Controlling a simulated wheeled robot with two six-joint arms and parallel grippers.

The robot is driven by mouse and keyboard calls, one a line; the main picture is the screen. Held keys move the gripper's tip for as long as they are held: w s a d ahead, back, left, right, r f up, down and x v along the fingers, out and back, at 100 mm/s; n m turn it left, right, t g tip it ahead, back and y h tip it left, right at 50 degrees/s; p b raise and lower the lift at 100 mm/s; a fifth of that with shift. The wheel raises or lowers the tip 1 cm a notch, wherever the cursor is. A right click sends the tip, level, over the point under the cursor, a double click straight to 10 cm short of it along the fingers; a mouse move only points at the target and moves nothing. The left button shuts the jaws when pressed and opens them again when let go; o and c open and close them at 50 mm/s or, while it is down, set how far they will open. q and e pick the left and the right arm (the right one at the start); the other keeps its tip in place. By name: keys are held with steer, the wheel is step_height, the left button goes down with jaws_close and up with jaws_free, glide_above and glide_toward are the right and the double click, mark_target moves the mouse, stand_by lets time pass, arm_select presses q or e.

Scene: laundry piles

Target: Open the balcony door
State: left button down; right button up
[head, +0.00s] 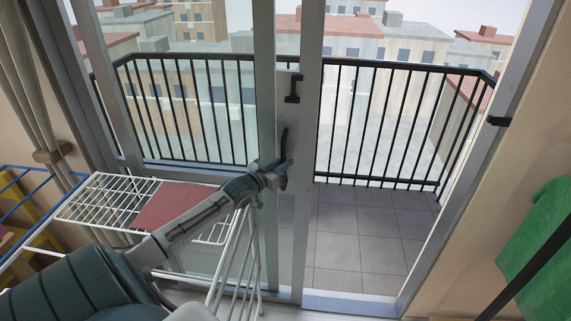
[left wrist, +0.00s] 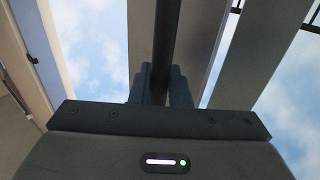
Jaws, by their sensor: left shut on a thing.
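The balcony door (head: 288,235) is a sliding glass door with a pale grey frame, in the middle of the head view. It stands partly open, with a clear gap on its right up to the door frame (head: 470,150). A dark vertical handle (head: 284,140) is on the door's edge. My left gripper (head: 279,173) is shut on the lower part of this handle. In the left wrist view the dark handle bar (left wrist: 164,45) runs up between the fingers (left wrist: 166,85). My right gripper is not in view.
A white wire drying rack (head: 105,200) with a red cloth (head: 172,205) stands left, under my left arm. A green cloth (head: 538,235) hangs at the right. Outside are grey tiles (head: 370,230) and a black railing (head: 375,125). A curtain (head: 30,80) hangs far left.

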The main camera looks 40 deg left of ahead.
arm_select(q)
steer(key=shift+s+a, duration=0.1)
steer(key=shift+a, duration=0.05)
steer(key=c, duration=1.5)
jaws_free()
steer(key=shift+o, duration=0.3)
steer(key=shift+w+d, duration=0.2)
steer(key=shift+s+r+p, duration=0.1)
steer(key=shift+s+p, duration=0.05)
steer(key=shift+p, duration=0.2)
steer(key=s+p, duration=0.8)
steer(key=s, duration=0.2)
steer(key=shift+s+p, duration=0.25)
steer(key=shift+p, duration=0.05)
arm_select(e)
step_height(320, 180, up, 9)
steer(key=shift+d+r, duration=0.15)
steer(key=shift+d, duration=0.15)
